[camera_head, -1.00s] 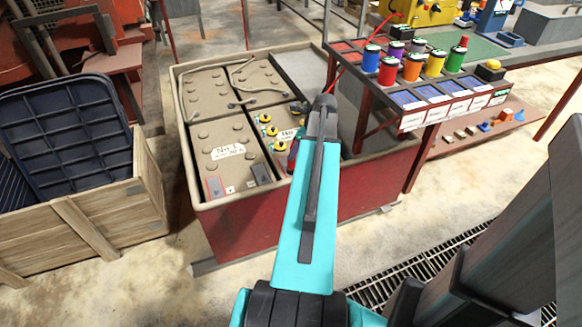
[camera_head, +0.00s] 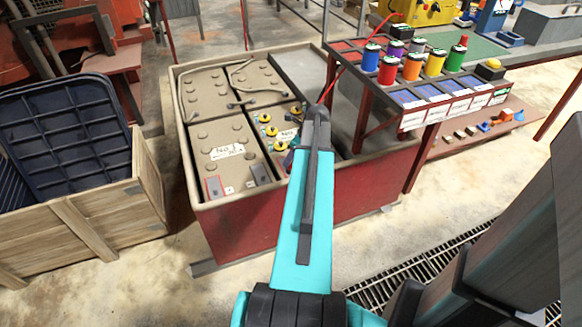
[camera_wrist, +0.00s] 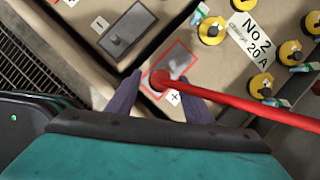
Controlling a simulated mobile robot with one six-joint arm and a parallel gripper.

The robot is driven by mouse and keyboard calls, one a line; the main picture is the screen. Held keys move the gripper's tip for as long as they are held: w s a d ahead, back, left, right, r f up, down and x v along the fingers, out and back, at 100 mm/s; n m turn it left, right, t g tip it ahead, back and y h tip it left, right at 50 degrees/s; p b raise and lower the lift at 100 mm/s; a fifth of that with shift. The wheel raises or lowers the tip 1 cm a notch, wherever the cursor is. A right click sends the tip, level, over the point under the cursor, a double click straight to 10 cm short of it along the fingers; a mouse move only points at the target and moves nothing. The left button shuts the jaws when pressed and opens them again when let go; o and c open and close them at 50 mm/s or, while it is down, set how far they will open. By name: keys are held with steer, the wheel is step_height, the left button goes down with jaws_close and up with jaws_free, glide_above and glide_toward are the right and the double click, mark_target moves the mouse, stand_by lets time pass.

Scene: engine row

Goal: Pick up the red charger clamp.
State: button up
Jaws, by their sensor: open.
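The red charger clamp (camera_wrist: 160,80) shows in the wrist view as a rounded red end between my fingers, with a thick red cable (camera_wrist: 245,102) running off to the right. It is over the red-outlined plus terminal (camera_wrist: 181,64) of the No 2 battery. My gripper (camera_wrist: 160,97) is open, one finger on each side of the red end. I cannot tell whether either finger touches it. In the head view my arm hides the clamp, but the thin red cable (camera_head: 333,84) shows rising to the right.
Batteries fill a red-sided bin (camera_head: 240,222). A grey minus terminal (camera_wrist: 125,38) is close to my left finger, and yellow caps (camera_wrist: 212,29) lie to the right. A rack with coloured spools (camera_head: 412,67) overhangs the bin's right side. A wooden crate (camera_head: 75,228) stands at left.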

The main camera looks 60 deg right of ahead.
steer(key=shift+w+f, duration=0.2)
steer(key=shift+f, duration=0.35)
jaws_close()
